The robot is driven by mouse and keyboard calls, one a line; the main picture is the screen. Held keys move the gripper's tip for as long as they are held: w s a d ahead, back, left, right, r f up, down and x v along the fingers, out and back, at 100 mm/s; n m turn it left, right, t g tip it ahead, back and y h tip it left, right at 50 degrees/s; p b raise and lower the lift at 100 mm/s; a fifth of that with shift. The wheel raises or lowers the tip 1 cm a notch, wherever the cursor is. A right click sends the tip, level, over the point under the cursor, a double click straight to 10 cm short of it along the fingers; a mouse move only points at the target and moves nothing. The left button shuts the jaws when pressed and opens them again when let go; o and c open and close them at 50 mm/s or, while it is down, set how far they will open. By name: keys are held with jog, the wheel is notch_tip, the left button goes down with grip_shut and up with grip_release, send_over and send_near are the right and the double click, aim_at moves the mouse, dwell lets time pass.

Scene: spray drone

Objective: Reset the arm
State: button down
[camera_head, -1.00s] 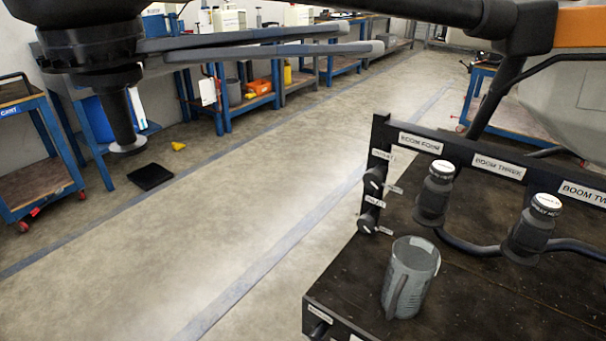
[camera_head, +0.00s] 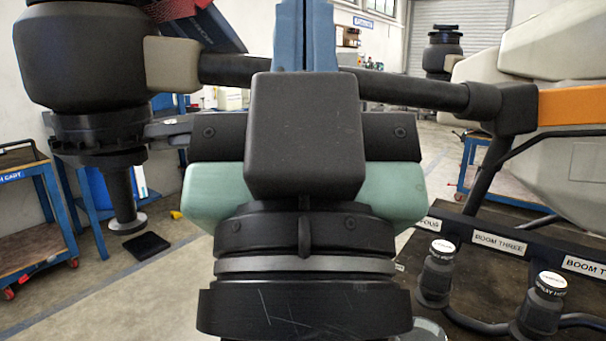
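My gripper (camera_head: 305,30) fills the middle of the head view, seen from behind. Its black body and teal side parts hide much of the scene. Two blue parts, apparently its fingers, stand side by side and run off the top edge. They look close together, but their tips are out of frame, so I cannot tell whether it is open or shut. I see nothing held in it. The drone's black motor and nozzle (camera_head: 118,190) hang at the left. Its dark boom (camera_head: 400,90) runs behind my gripper to an orange section (camera_head: 575,104).
A dark bench (camera_head: 480,282) with labelled nozzles stands at lower right. Part of a grey jug's rim (camera_head: 425,328) shows beside my arm. A blue cart (camera_head: 25,225) stands at left. A black pad (camera_head: 146,246) lies on the floor. Some floor at lower left is clear.

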notch_tip(320, 180, up, 27)
jog(key=p, duration=2.7)
jog(key=shift+r, duration=0.15)
